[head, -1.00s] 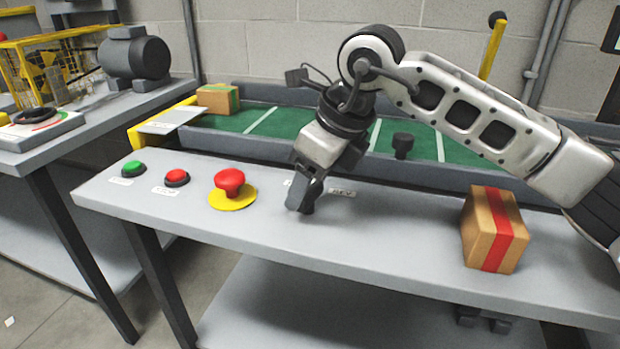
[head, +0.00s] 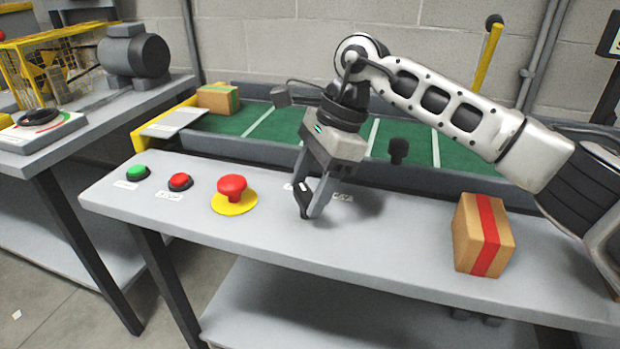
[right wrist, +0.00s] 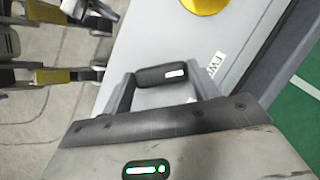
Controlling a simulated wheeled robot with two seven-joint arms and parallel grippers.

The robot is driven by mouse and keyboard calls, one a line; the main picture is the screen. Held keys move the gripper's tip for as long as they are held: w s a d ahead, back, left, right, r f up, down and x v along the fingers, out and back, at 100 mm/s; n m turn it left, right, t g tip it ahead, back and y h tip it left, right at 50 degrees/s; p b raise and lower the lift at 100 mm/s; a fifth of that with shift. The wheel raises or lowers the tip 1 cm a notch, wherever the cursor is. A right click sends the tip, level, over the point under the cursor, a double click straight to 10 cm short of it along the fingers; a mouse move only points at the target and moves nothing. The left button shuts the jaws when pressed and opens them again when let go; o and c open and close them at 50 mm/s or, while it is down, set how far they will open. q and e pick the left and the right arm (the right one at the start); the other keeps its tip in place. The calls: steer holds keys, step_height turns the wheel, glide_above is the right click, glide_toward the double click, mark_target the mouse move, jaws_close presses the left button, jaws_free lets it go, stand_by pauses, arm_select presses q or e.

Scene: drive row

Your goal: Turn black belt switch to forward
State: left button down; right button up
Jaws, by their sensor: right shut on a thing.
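The black belt switch (right wrist: 152,76) shows between my fingers in the right wrist view, a dark knob with a white mark at its right end. That end points toward the white FWD label (right wrist: 216,66). My right gripper (head: 308,212) reaches down to the grey bench top and is shut on the switch, with a finger on each side of it. In the head view the gripper mostly hides the switch. The REV label (head: 343,197) lies just right of the gripper. My left gripper is not in view.
A red mushroom button (head: 231,187) on a yellow disc stands left of the gripper, with red (head: 180,181) and green (head: 138,172) buttons beyond. A red-taped box (head: 482,235) stands at the right. A green conveyor belt (head: 262,124) runs behind.

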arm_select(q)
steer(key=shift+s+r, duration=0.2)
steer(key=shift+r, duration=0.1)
arm_select(e)
steer(key=shift+w+r+n, duration=0.1)
steer(key=shift+n, duration=0.5)
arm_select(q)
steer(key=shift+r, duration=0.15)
arm_select(e)
steer(key=shift+h, duration=0.3)
steer(key=o, duration=1)
steer(key=shift+g, duration=0.3)
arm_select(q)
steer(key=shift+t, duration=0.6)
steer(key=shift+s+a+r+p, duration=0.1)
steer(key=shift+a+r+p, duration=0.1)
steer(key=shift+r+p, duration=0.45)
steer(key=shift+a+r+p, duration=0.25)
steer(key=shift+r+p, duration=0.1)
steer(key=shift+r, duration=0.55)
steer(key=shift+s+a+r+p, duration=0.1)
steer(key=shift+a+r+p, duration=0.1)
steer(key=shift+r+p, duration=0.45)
arm_select(e)
steer(key=shift+v, duration=7.95)
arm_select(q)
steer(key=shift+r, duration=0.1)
arm_select(e)
steer(key=shift+d, duration=0.15)
